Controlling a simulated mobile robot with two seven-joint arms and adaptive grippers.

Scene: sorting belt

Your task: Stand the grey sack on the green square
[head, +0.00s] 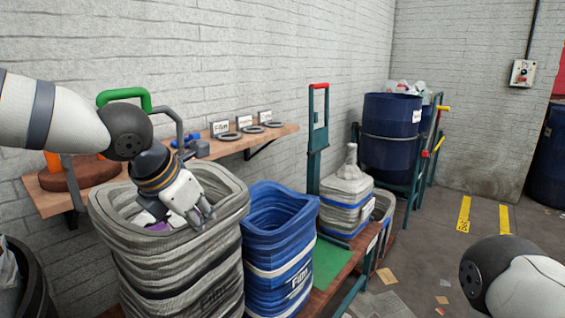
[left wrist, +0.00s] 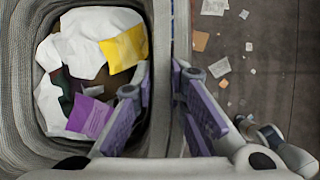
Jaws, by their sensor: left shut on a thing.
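The grey sack (head: 172,262) stands open-topped at the front left, with white, yellow and purple waste inside. My left gripper (head: 198,214) is at its right rim. In the left wrist view the fingers (left wrist: 160,112) straddle the sack's rim (left wrist: 160,50), one inside and one outside, shut on it. The sack looks upright; its base is cut off by the picture's lower edge. The green square (head: 332,262) lies on a low platform right of the blue sack and shows bare. My right gripper is out of view; only my right arm shows at lower right.
A blue sack (head: 278,245) stands between the grey sack and the green square. A tied white-and-blue sack (head: 346,195) stands behind the square. A wall shelf (head: 232,148) with labels runs behind. Blue drums (head: 390,135) stand farther back; scraps litter the floor at right.

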